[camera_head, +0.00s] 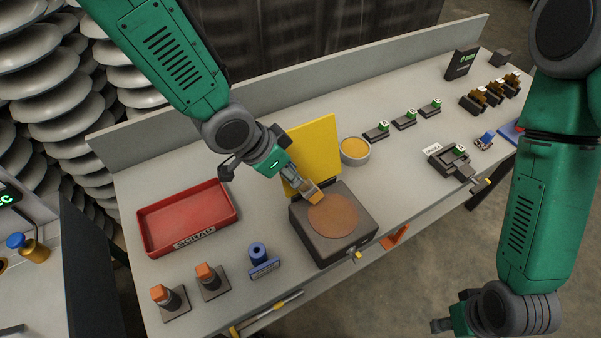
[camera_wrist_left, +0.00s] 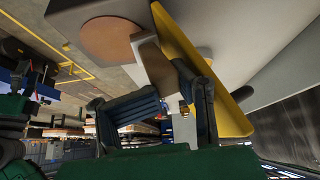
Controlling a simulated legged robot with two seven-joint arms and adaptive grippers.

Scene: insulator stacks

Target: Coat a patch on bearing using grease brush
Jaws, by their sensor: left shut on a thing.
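The bearing is a dark square block (camera_head: 306,236) with a round copper-brown patch (camera_head: 334,215) on top, at the middle of the bench; the round patch also shows in the wrist view (camera_wrist_left: 106,38). My left gripper (camera_head: 299,179) is shut on the grease brush (camera_head: 315,196), which has an orange-tan tip. The brush slants down to the upper left edge of the round patch; I cannot tell whether it touches. In the wrist view, the brush (camera_wrist_left: 150,58) reaches from the fingers over the disc's edge. My right gripper (camera_head: 446,324) is low at the right, away from the bearing; its jaws are unclear.
A yellow panel (camera_head: 316,146) stands right behind the bearing, close to my left gripper. A round tub (camera_head: 355,151) of yellow grease is behind it to the right. A red tray (camera_head: 188,216), orange-topped blocks (camera_head: 211,279) and a blue roll (camera_head: 258,254) are left. Small black parts (camera_head: 404,121) line the right.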

